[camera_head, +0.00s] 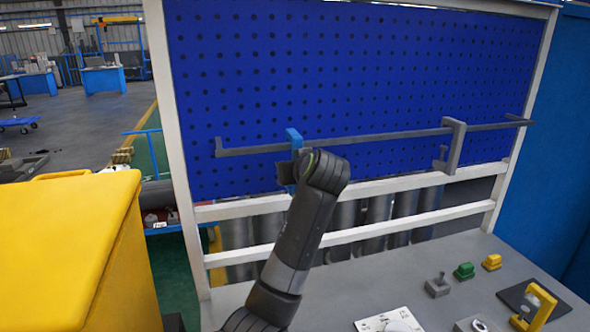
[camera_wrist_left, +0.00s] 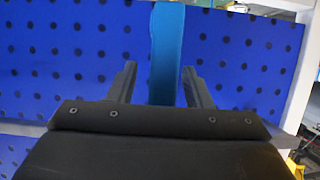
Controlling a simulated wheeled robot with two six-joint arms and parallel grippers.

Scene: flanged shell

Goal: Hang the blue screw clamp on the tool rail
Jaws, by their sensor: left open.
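The blue screw clamp (camera_head: 294,137) is at the left part of the grey tool rail (camera_head: 385,140), its top reaching over the bar. Its lower part is mostly hidden behind my wrist. My left gripper (camera_head: 287,173) is at the clamp, just below the rail. In the left wrist view, the clamp's blue bar (camera_wrist_left: 167,50) stands upright between the two fingers of my open left gripper (camera_wrist_left: 159,80), with a visible gap on each side. I cannot tell whether the clamp bears fully on the rail. My right gripper is not in view.
A grey clamp (camera_head: 454,145) hangs farther right on the rail. The rail runs in front of a blue pegboard (camera_head: 350,70). On the grey table (camera_head: 375,275) are a yellow clamp (camera_head: 541,302), small green (camera_head: 464,270) and yellow (camera_head: 492,262) pieces, and a white plate (camera_head: 390,322). A yellow cabinet (camera_head: 65,250) stands left.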

